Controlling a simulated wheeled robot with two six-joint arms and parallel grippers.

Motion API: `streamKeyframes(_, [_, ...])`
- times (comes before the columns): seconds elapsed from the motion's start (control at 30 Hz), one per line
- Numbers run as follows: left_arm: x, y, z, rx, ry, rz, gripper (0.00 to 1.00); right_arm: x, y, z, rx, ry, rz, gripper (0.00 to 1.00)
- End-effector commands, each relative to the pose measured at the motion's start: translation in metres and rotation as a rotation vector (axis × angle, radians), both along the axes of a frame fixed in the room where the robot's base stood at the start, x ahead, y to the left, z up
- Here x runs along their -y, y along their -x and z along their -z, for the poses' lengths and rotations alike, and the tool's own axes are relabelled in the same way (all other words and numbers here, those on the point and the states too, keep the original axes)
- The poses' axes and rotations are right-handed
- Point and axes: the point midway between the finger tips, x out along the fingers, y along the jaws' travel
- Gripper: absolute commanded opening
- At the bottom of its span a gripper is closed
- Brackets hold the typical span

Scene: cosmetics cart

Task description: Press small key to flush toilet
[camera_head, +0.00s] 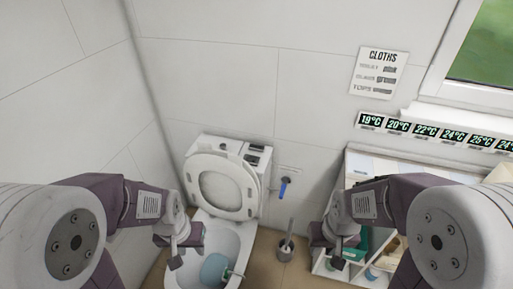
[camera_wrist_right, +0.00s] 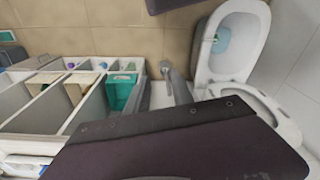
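The white toilet (camera_head: 235,235) stands at the back middle with its seat and lid (camera_head: 220,188) raised against the tank (camera_head: 213,144). Dark flush keys lie side by side on the tank's top right: a larger-looking one (camera_head: 256,148) and another (camera_head: 252,160) in front. Which is the small key is hard to tell at this size. My left gripper (camera_head: 169,251) is open and empty, left of the bowl and well short of the tank. My right gripper (camera_head: 345,252) is open and empty, in front of the shelf; its fingers (camera_wrist_right: 157,95) show apart in the right wrist view.
A toilet brush (camera_head: 286,247) stands right of the bowl, below a blue-handled wall valve (camera_head: 284,187). A white shelf unit (camera_head: 400,166) with a green box (camera_wrist_right: 121,91) is at the right. Air above the toilet is clear.

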Motion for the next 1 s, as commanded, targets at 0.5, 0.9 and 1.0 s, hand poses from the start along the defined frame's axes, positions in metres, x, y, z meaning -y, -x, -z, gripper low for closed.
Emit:
streamKeyframes(0.5, [0.0,0.0,0.0,0.0,0.0,0.0,0.36,0.0,0.0,0.0,0.0,0.0,0.0,0.0])
streamKeyframes(0.9, [0.0,0.0,0.0,0.0,0.0,0.0,0.36,0.0,0.0,0.0,0.0,0.0,0.0,0.0])
streamKeyframes(1.0, [0.0,0.0,0.0,0.0,0.0,0.0,0.36,0.0,0.0,0.0,0.0,0.0,0.0,0.0])
